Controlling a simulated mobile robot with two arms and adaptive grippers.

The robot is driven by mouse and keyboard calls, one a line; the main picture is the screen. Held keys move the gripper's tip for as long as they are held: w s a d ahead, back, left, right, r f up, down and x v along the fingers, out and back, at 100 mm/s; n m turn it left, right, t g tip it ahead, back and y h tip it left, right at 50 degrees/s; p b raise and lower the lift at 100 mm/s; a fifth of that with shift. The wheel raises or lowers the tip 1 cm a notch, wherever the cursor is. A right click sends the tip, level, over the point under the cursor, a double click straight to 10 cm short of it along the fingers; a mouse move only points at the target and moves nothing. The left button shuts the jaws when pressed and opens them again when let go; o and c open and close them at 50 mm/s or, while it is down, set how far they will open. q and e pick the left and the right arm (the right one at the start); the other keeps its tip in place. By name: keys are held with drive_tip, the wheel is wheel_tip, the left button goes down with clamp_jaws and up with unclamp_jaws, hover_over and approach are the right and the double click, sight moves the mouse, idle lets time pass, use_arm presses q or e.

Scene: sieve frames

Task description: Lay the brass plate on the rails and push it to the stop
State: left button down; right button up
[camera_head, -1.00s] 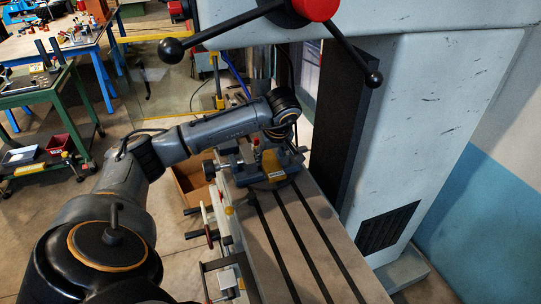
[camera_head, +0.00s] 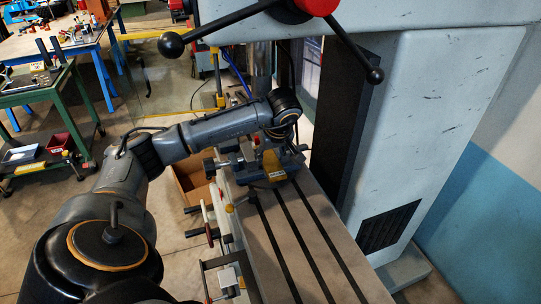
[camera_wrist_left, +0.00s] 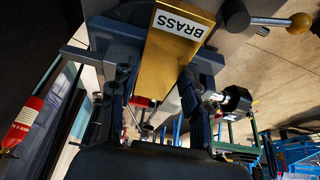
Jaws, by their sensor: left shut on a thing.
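The brass plate (camera_wrist_left: 165,70) carries a white BRASS label and lies between the fingers of my left gripper (camera_wrist_left: 158,98) in the left wrist view. The gripper is shut on it. In the head view the plate (camera_head: 271,161) shows as a small yellow piece over a blue vise-like fixture (camera_head: 258,180), with my left gripper (camera_head: 268,146) partly hidden by its wrist. Blue blocks of the fixture (camera_wrist_left: 115,35) stand near the plate in the wrist view. I cannot clearly make out the rails or the stop, nor whether the plate rests on them. My right gripper is not in view.
The fixture stands at the far end of a slotted machine table (camera_head: 318,235). The machine column (camera_head: 430,130) rises at the right, with ball-ended levers (camera_head: 171,45) overhead. A cardboard box (camera_head: 188,186) is on the floor. The near table is clear.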

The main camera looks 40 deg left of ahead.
use_arm(q)
drive_tip(key=c, duration=0.6)
unclamp_jaws()
drive_tip(key=shift+s+f, duration=0.1)
drive_tip(key=shift+f, duration=0.05)
drive_tip(key=v, duration=1.2)
